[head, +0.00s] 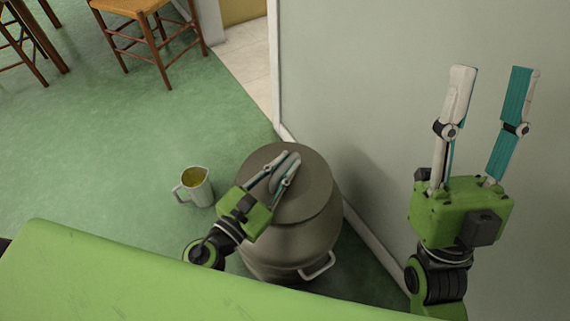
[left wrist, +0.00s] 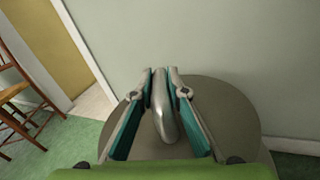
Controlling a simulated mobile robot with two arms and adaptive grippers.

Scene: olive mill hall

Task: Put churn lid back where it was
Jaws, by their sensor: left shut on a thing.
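The churn (head: 302,245) is a grey-brown metal can with a side handle, standing on the green floor against the wall. The churn lid (head: 313,190) is a round disc at the churn's top; its edge appears to lie on the churn's rim, though I cannot tell if it is fully seated. My left gripper (head: 284,170) is over the lid, shut on its raised handle. In the left wrist view the lid (left wrist: 222,112) spreads below the fingers and its handle (left wrist: 163,112) is between them. My right gripper (head: 490,100) is open and empty, raised in front of the wall.
A pitcher (head: 197,188) with yellowish contents stands on the floor left of the churn. Wooden chairs (head: 150,30) stand at the upper left. The wall (head: 375,80) is close behind and right of the churn.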

